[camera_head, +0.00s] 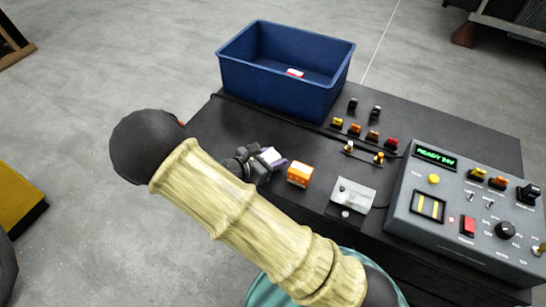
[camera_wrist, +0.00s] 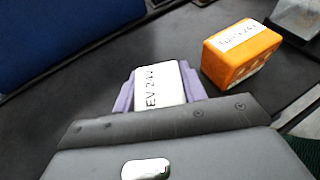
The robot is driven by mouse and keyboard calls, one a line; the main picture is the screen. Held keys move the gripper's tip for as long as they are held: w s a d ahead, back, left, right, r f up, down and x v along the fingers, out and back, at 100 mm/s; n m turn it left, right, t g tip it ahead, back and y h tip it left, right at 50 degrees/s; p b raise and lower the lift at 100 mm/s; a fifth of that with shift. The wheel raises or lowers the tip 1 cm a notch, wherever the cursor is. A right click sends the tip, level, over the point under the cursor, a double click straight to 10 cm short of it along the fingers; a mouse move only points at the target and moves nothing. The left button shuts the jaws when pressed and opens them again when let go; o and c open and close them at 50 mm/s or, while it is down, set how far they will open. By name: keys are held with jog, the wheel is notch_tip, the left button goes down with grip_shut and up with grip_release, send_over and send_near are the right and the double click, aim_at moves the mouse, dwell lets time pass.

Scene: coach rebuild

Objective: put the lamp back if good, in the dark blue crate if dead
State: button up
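My gripper (camera_head: 268,164) is over the dark table, left of the orange block. In the wrist view its purple fingers (camera_wrist: 159,90) stand on both sides of a white lamp block (camera_wrist: 160,83) and appear shut on it. The block's label reads something like "EV 24V". The orange lamp block (camera_head: 299,174), labelled roughly "Turn 24V", sits on the table; it also shows in the wrist view (camera_wrist: 242,53). The dark blue crate (camera_head: 270,86) stands at the table's back left, with a small red and white piece (camera_head: 295,72) inside.
A grey test box (camera_head: 465,222) at right has a green display reading about "READY 24V", a yellow button, switches and a slot. A clear holder (camera_head: 352,195) lies left of it. Several small coloured connectors (camera_head: 372,137) stand behind. A black cable runs along the crate's base.

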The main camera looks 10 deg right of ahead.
jog(key=o, duration=0.4)
jog(key=shift+f, duration=0.1)
jog(key=v, duration=1.2)
jog(key=shift+d, duration=0.1)
dwell(0.6)
